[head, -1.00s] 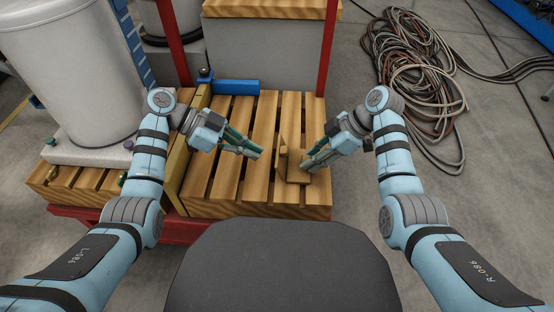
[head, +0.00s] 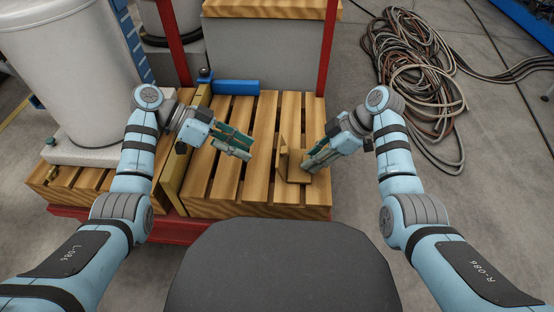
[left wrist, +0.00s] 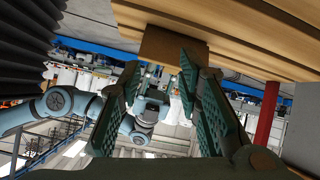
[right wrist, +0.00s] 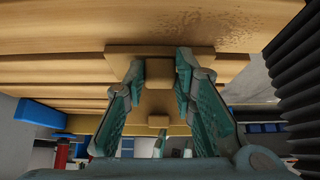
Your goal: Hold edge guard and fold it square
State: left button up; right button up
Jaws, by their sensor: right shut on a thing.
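The edge guard (head: 296,177) is a tan L-shaped piece on the front right of the slatted wooden pallet. One flap lies flat and the other stands up on its left side. My right gripper (head: 308,163) is shut on the guard from the right. In the right wrist view part of the guard (right wrist: 158,72) shows between the fingers (right wrist: 158,88). My left gripper (head: 246,147) is left of the guard, apart from it, over the slats. Its fingers stand apart and empty in the left wrist view (left wrist: 165,75), with the guard (left wrist: 165,46) beyond them.
The slatted pallet (head: 228,172) has a tan upright board (head: 184,160) at its left and a blue block (head: 236,87) at the back. A white tank (head: 75,70) stands left, red posts (head: 328,45) rise behind, and coiled cables (head: 415,80) lie on the floor at right.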

pick_arm(q)
jog(key=d+f+n, duration=0.1)
jog(key=d+n, duration=0.1)
jog(key=n, duration=0.3)
jog(key=d+f+n, duration=0.1)
jog(key=d+n, duration=0.2)
jog(key=n, duration=0.1)
jog(key=d+f+n, duration=0.1)
jog(key=d+n, duration=0.2)
jog(key=n, duration=0.2)
jog(key=shift+n+h, duration=0.3)
jog(key=shift+h, duration=0.1)
pick_arm(e)
jog(key=shift+f, duration=0.1)
pick_arm(q)
jog(key=shift+a, duration=0.1)
jog(key=shift+c, duration=0.3)
